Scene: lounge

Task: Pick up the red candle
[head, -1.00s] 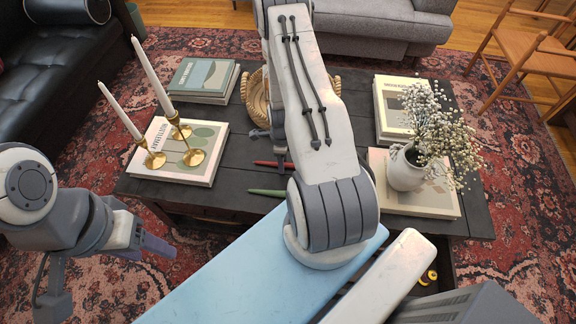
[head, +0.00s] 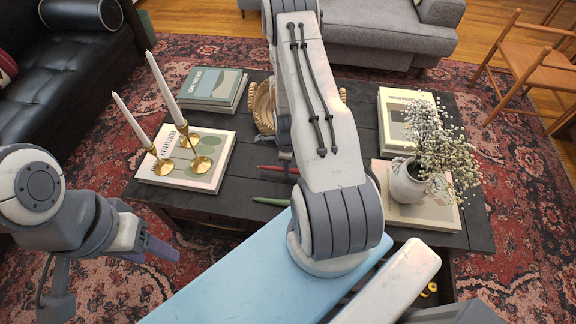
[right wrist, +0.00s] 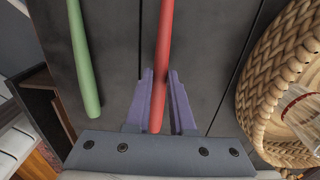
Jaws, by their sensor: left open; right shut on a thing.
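The red candle (right wrist: 164,40) is a slim taper lying on the dark coffee table. In the right wrist view its near end is between the two purple fingers of my right gripper (right wrist: 160,76), which is shut on it. In the head view part of the red candle (head: 275,168) shows left of my right arm, which mostly hides that gripper. A green candle (right wrist: 84,58) lies apart and roughly parallel; it also shows in the head view (head: 270,201). My left gripper (head: 108,274) is open and empty over the rug at the left.
A woven basket (right wrist: 262,90) stands close to the right gripper. A vase with dried flowers (head: 405,181) stands on a book at the right. The table (head: 235,185) is bare around the candles.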

